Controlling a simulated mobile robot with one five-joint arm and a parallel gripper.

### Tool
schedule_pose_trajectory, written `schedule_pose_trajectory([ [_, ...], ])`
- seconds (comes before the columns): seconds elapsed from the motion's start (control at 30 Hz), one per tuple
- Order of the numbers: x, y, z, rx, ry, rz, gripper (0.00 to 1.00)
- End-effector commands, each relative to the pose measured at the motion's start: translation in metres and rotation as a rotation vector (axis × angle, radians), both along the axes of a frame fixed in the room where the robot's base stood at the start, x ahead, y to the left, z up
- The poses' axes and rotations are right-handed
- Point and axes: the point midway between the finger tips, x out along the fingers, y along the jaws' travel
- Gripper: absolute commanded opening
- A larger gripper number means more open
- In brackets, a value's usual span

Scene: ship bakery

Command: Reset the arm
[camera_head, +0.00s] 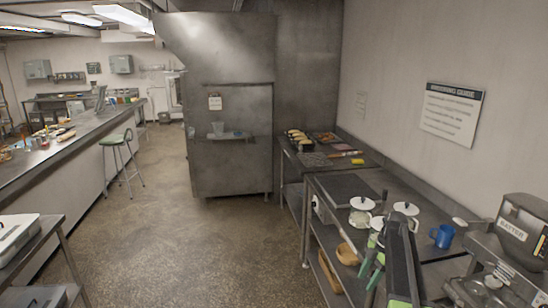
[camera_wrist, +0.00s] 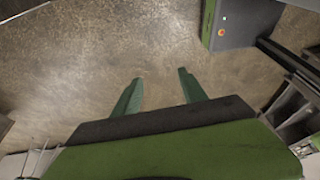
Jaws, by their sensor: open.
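My gripper (camera_wrist: 160,76) shows in the wrist view with its two green fingers apart. Nothing is between them, and the speckled floor (camera_wrist: 90,70) lies beyond. In the head view, my dark and green arm rises at the lower right, in front of the worktable (camera_head: 350,187). Green finger-like parts (camera_head: 371,266) show at its left side. The arm hides part of the worktable and some things on it.
White lidded pots (camera_head: 406,209) and a blue mug (camera_head: 442,236) stand near my arm. A grey machine (camera_head: 520,232) is at the right. Wooden bowls (camera_head: 347,254) sit on the lower shelf. A stool (camera_head: 117,145) stands by the left counter (camera_head: 75,140). The middle floor is clear.

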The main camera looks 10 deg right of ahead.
Motion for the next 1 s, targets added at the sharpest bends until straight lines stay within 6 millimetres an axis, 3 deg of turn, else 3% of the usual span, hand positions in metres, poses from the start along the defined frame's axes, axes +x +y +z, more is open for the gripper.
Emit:
schedule_pose_trajectory([
  [0.03,-0.011,0.051,-0.009,-0.020,0.017,0.011,0.50],
  [0.1,-0.025,0.111,-0.017,-0.064,0.047,-0.028,0.50],
  [0.2,-0.061,0.192,-0.028,-0.146,0.092,-0.159,0.50],
  [0.3,-0.110,0.250,-0.037,-0.241,0.130,-0.424,0.50],
  [0.4,-0.146,0.264,-0.040,-0.306,0.154,-0.765,0.50],
  [0.5,-0.164,0.252,-0.039,-0.332,0.172,-1.123,0.50],
  [0.63,-0.162,0.245,-0.040,-0.327,0.193,-1.457,0.50],
  [0.8,-0.158,0.245,-0.040,-0.311,0.220,-1.632,0.50],
  [1.0,-0.158,0.245,-0.040,-0.310,0.224,-1.642,0.50],
])
